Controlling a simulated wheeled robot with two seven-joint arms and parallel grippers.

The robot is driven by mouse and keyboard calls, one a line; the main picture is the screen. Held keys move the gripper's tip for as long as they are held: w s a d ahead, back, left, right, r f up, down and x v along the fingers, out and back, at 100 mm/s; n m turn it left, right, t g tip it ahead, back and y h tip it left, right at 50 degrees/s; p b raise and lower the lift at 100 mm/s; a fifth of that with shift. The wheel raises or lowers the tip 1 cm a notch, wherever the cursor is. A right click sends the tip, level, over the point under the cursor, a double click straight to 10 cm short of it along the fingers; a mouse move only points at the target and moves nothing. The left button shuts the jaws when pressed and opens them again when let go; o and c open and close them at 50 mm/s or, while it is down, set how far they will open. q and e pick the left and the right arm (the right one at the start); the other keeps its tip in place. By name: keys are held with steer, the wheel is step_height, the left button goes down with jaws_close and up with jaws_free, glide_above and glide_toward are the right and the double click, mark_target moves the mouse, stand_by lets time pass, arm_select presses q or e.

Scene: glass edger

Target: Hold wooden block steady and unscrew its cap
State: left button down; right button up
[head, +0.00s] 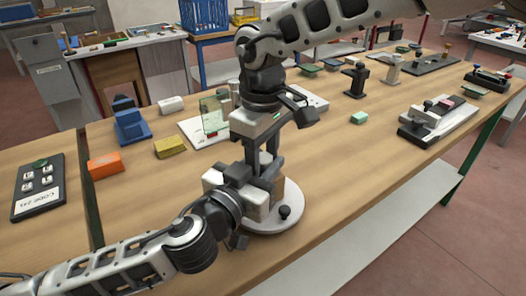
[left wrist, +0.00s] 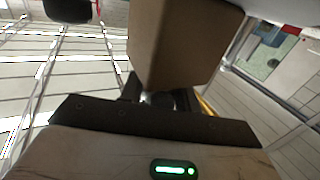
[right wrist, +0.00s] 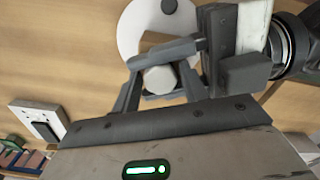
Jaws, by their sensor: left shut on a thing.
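The wooden block (left wrist: 175,45) is large and brown in the left wrist view. My left gripper (head: 262,182) is shut on it from the side, above a round white base (head: 285,215) with a black knob (head: 285,212). In the head view the grippers mostly hide the block. The pale, faceted cap (right wrist: 160,78) shows in the right wrist view on top of the block. My right gripper (right wrist: 158,88) points down from above, one finger on each side of the cap. Its fingers look spread, with small gaps beside the cap.
A blue holder (head: 130,125), an orange block (head: 105,166) and a yellow block (head: 170,147) stand to the left. A black code panel (head: 40,187) lies at far left. A grey fixture (head: 437,120) stands at right. The table front right of the base is clear.

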steer(key=c, duration=0.7)
steer(key=n, duration=0.3)
steer(key=o, duration=1.1)
arm_select(q)
steer(key=shift+f, duration=0.25)
arm_select(e)
steer(key=shift+r, duration=2.35)
step_height(320, 180, up, 3)
steer(key=m, duration=0.2)
steer(key=shift+r+m, duration=0.1)
steer(key=shift+m, duration=0.3)
steer(key=shift+c, duration=0.5)
arm_select(q)
steer(key=shift+r, duration=0.2)
arm_select(e)
steer(key=shift+f, duration=4)
steer(key=c, duration=1)
steer(key=shift+a+n, duration=0.1)
steer(key=shift+n, duration=1.5)
